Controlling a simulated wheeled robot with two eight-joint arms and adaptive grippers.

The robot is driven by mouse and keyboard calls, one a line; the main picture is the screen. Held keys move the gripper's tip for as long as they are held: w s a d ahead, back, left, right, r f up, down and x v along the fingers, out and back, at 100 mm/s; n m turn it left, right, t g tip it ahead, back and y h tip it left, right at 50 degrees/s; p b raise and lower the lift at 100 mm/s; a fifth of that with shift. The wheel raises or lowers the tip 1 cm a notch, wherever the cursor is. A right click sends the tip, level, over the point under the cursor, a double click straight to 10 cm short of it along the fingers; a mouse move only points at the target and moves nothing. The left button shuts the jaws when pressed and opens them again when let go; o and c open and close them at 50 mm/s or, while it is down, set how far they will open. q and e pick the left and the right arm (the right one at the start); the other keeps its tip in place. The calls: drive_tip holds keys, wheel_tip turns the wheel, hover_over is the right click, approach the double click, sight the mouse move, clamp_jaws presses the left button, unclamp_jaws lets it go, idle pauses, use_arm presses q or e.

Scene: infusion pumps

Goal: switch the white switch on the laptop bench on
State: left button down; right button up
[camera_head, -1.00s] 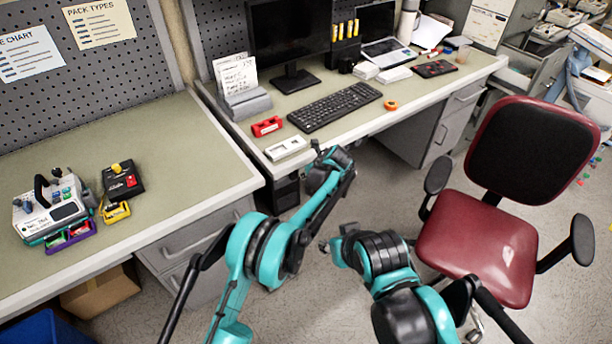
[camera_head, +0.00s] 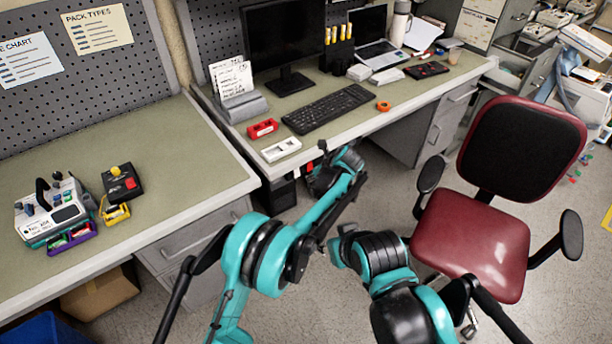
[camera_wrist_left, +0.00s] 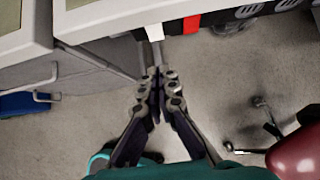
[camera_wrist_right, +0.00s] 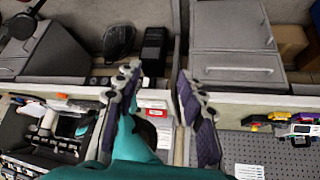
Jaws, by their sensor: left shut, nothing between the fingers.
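The white switch (camera_head: 281,150) lies on the front left edge of the laptop bench (camera_head: 345,129).
A red switch (camera_head: 263,128) lies behind the white one. The keyboard (camera_head: 328,108), monitor (camera_head: 287,45) and laptop (camera_head: 378,52) stand farther back. A red chair (camera_head: 470,245) is at right. The left bench (camera_head: 175,165) carries a pump (camera_head: 55,212) and a black box (camera_head: 122,184).

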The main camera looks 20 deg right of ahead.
use_arm(q)
drive_tip(key=p+v, duration=0.1)
drive_tip(key=v, duration=0.4)
drive_tip(key=shift+s+r, duration=0.1)
drive_tip(key=shift+r, duration=0.3)
use_arm(e)
drive_tip(key=shift+w+r, duration=0.2)
drive_tip(key=shift+r, duration=0.75)
drive_tip(key=c, duration=0.7)
clamp_jaws()
use_arm(q)
drive_tip(key=s+a+r+n, duration=0.3)
drive_tip(key=a+r+n, duration=0.2)
drive_tip(key=a, duration=0.4)
drive_tip(key=s+a+r+n+g+h, duration=0.1)
drive_tip(key=s+a+r+n, duration=0.1)
drive_tip(key=a+r+n, duration=0.45)
drive_tip(key=s+a+r+n, duration=0.3)
drive_tip(key=a, duration=0.7)
drive_tip(key=s+a+f+n, duration=0.2)
drive_tip(key=s+a+n, duration=0.6)
drive_tip(key=s, duration=0.2)
drive_tip(key=s+a+f+n+t+h, duration=0.1)
drive_tip(key=s+a+n, duration=0.7)
drive_tip(key=s, duration=0.3)
drive_tip(key=shift+s+f+n+h, duration=0.3)
drive_tip(key=shift+s+f+n, duration=0.05)
drive_tip(key=shift+n, duration=0.4)
